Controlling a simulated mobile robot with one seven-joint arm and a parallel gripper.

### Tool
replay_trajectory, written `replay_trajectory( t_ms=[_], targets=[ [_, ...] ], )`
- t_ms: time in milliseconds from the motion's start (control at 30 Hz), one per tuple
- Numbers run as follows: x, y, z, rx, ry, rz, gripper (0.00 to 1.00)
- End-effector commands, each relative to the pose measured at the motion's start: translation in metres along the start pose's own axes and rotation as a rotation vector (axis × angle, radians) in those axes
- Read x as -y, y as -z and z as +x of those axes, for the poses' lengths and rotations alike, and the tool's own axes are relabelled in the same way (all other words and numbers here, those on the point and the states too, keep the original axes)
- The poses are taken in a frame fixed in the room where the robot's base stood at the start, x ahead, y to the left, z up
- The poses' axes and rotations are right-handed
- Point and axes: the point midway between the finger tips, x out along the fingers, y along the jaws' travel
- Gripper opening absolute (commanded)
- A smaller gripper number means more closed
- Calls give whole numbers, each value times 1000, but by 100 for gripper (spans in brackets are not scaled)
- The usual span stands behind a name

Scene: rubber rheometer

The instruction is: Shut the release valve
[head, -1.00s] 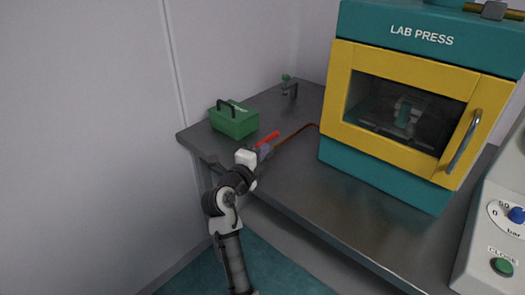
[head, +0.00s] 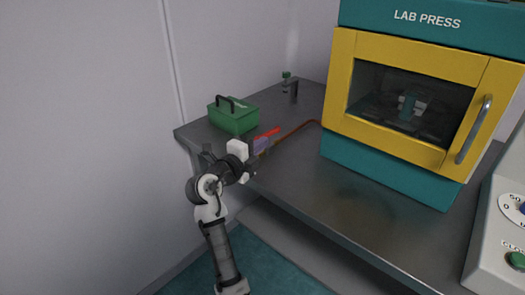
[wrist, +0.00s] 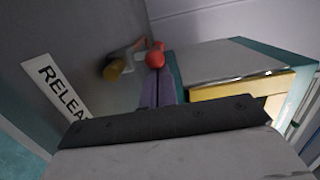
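The release valve's red lever (head: 267,133) lies at the near-left part of the bench, at the end of a copper pipe (head: 297,131). In the wrist view the red lever (wrist: 155,54) shows end-on just past my fingertips, beside a brass-coloured end (wrist: 114,69). My gripper (head: 261,145) has purple fingers right at the lever. In the wrist view the fingers (wrist: 157,85) lie close together with only a thin dark line between them, so the gripper looks shut with nothing visible between. I cannot tell whether they touch the lever. The valve body is mostly hidden.
A white label reading "RELEA" (wrist: 60,95) lies left of my gripper. The lab press (head: 345,150) stands right; the bench front (head: 320,195) is clear.

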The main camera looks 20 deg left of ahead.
Motion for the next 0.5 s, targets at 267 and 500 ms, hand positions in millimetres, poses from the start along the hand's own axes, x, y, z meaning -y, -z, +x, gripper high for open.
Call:
replay_trajectory(
  t_ms=[267, 500],
  targets=[
    [-8, -10, -2, -137, 3, 4, 0],
    [-8, -18, -2, -324, 2, 2, 0]
  ],
)
